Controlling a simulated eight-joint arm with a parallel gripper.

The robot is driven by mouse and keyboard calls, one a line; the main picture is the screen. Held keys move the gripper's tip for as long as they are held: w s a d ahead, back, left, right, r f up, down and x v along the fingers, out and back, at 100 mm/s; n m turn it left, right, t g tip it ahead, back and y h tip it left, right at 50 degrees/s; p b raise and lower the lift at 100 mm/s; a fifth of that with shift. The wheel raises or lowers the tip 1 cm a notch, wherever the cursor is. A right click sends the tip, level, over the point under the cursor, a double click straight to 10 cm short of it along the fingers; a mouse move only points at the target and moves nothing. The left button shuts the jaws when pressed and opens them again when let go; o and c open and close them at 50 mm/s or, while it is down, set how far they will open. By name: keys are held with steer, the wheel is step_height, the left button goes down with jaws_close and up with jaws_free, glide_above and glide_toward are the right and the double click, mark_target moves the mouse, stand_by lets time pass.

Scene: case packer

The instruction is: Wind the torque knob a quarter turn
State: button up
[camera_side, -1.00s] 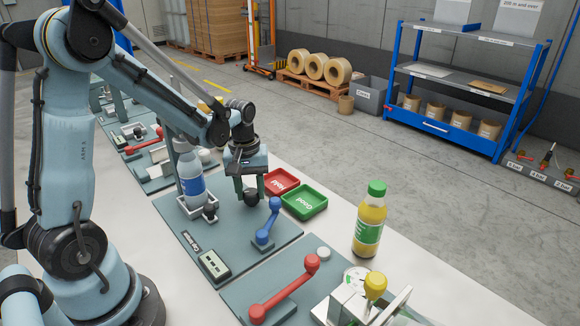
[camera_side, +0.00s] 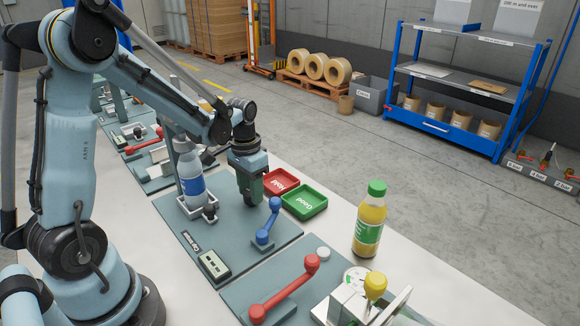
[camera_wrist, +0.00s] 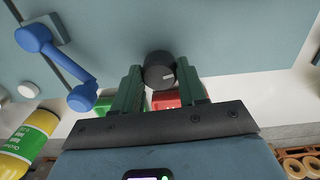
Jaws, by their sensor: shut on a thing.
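A blue crank lever (camera_side: 268,222) stands close in front of the gripper. A red tray (camera_side: 280,181) and a green tray (camera_side: 304,201) lie beside it. A yellow-green bottle (camera_side: 369,220) stands right.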

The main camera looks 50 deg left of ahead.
steer(key=shift+m, duration=0.9)
steer(key=o, duration=1.1)
steer(key=shift+c, duration=0.2)
steer(key=shift+r, duration=0.1)
step_height(320, 180, up, 4)
steer(key=shift+r, duration=0.1)
steer(key=s+d+r, duration=0.3)
steer(key=d+r, duration=0.3)
steer(key=d, duration=0.5)
steer(key=shift+d+r, duration=0.2)
steer(key=shift+r, duration=0.15)
